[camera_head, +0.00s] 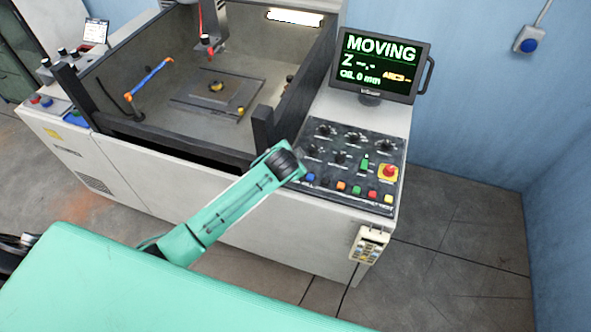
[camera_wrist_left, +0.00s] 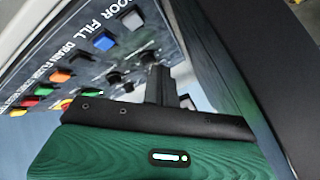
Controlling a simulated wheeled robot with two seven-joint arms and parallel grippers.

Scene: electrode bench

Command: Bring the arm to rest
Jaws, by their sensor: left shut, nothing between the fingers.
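My teal left arm (camera_head: 222,209) reaches up and right across the front of the machine. Its dark end joint (camera_head: 285,163) is at the left edge of the control panel (camera_head: 325,185); the fingers cannot be made out there. In the left wrist view my left gripper (camera_wrist_left: 168,88) is shut and empty, its dark fingers showing beyond the black and green housing. The panel's buttons (camera_wrist_left: 105,41) show close by at the upper left of that view. I cannot tell how far the fingertips are from the panel. My right gripper is not in view.
The monitor (camera_head: 380,65) reads MOVING. A red emergency stop (camera_head: 388,171) is on the panel, and a pendant (camera_head: 369,243) hangs on the front below it. The open machine tank (camera_head: 150,105) is at the left. Bare floor (camera_head: 450,250) lies to the right.

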